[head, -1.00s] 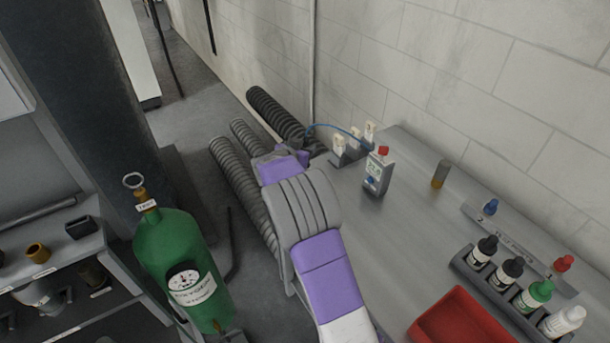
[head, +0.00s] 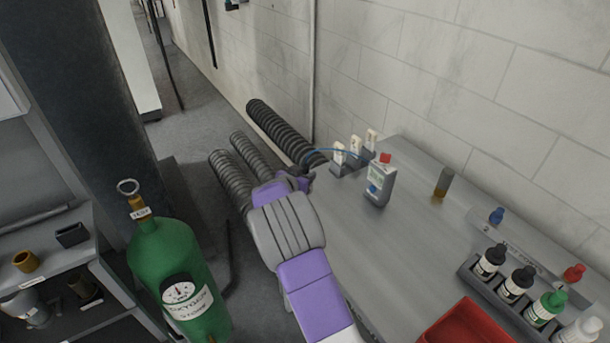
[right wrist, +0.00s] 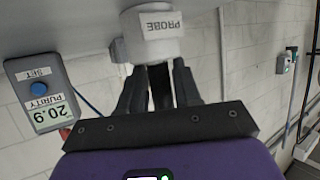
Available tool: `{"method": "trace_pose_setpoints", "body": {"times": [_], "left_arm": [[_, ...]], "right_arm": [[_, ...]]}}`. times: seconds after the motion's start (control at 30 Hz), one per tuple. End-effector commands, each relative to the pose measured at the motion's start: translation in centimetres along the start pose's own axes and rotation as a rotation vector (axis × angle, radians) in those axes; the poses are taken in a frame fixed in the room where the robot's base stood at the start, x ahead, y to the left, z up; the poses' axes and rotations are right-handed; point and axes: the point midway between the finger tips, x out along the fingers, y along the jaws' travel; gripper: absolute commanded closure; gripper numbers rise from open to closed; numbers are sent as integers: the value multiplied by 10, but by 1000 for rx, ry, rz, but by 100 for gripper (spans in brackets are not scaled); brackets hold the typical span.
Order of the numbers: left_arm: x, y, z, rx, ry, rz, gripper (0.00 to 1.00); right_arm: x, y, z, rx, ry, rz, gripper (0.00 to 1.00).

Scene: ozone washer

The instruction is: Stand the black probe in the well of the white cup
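My right gripper (head: 304,180) is past the far left edge of the bench in the head view, its tips small and dark. In the right wrist view its fingers (right wrist: 160,88) close on a dark upright piece, the black probe (right wrist: 160,84). The white cup (right wrist: 153,38), labelled PROBE, is just beyond the fingertips in that upside-down view. Whether the probe's end is in the well or above it is hidden. I cannot make out the cup in the head view. A blue cable (head: 328,150) arcs from the gripper towards the bench. My left gripper is out of view.
Dropper bottles (head: 515,284) and a red tray (head: 465,325) are at right. A green oxygen cylinder (head: 178,265) is at left.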

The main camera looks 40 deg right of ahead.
Motion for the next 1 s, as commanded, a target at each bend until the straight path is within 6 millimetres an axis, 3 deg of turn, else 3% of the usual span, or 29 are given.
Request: {"method": "trace_pose_setpoints", "body": {"times": [0.03, 0.1, 0.47, 0.57, 1.0], "left_arm": [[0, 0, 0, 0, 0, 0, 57], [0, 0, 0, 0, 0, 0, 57], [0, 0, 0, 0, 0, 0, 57], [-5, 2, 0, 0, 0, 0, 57], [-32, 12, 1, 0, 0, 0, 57]], "right_arm": [[0, 0, 0, 0, 0, 0, 58], [0, 0, 0, 0, 0, 0, 48], [-2, 0, -4, 1, 0, 0, 48], [-15, -1, -5, 0, -2, -2, 48], [-104, 0, -6, -1, -1, -3, 48]]}}
